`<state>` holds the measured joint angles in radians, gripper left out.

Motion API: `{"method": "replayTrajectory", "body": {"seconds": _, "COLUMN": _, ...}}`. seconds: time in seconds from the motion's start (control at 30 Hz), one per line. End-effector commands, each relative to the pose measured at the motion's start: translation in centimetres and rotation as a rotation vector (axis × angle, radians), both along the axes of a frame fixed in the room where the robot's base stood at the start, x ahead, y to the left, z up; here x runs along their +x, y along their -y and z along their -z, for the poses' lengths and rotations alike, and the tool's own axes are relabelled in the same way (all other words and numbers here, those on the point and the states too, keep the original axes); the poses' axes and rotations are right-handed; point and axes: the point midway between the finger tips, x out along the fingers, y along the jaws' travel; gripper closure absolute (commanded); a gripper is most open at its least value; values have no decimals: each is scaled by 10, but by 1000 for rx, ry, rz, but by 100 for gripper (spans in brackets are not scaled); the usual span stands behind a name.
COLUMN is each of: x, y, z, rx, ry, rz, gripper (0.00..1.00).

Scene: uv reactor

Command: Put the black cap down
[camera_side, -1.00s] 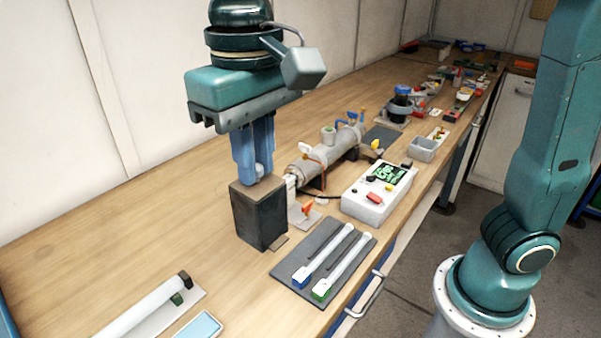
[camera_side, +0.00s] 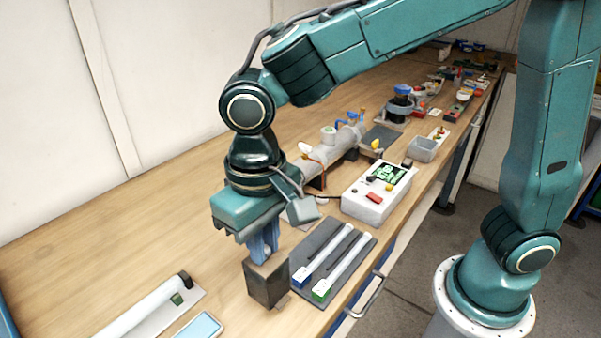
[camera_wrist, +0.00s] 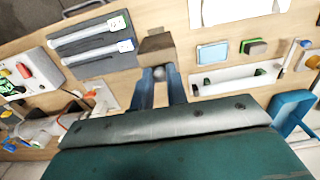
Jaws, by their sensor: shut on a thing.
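The black cap (camera_side: 266,284) is a dark box-shaped block with a lighter brown top. My gripper (camera_side: 262,250) is shut on it, with blue fingers on a small grey knob at its top. In the side view the cap is upright, just left of the dark tube tray, low over the bench near its front edge. I cannot tell whether its base touches the wood. In the wrist view the cap (camera_wrist: 156,44) shows beyond the fingertips (camera_wrist: 160,72), between the tray and a light blue pad.
The dark tray (camera_side: 318,243) with two white tubes is close on the right. A white control box (camera_side: 376,193) and the grey reactor cylinder (camera_side: 340,145) stand behind. A white tube holder (camera_side: 160,305) and light blue pad (camera_side: 199,326) lie at front left. Bare wood lies between.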

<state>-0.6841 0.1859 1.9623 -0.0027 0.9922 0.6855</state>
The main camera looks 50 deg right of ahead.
Motion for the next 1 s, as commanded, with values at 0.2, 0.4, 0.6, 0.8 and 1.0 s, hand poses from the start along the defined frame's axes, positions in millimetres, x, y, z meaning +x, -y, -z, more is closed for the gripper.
{"method": "replayTrajectory", "body": {"seconds": 0.2, "x": 0, "y": 0, "z": 10, "rx": -1, "ry": -1, "rz": 0, "gripper": 100}}
{"method": "replayTrajectory", "body": {"seconds": 0.4, "x": 0, "y": 0, "z": 33, "rx": -2, "ry": -2, "rz": 0, "gripper": 100}}
{"method": "replayTrajectory", "body": {"seconds": 0.6, "x": 0, "y": 0, "z": 43, "rx": -1, "ry": 0, "rz": 0, "gripper": 100}}
{"method": "replayTrajectory", "body": {"seconds": 0.8, "x": 0, "y": 0, "z": 42, "rx": 0, "ry": 0, "rz": 0, "gripper": 100}}
{"method": "replayTrajectory", "body": {"seconds": 1.0, "x": 0, "y": 0, "z": 45, "rx": 0, "ry": 0, "rz": 0, "gripper": 79}}
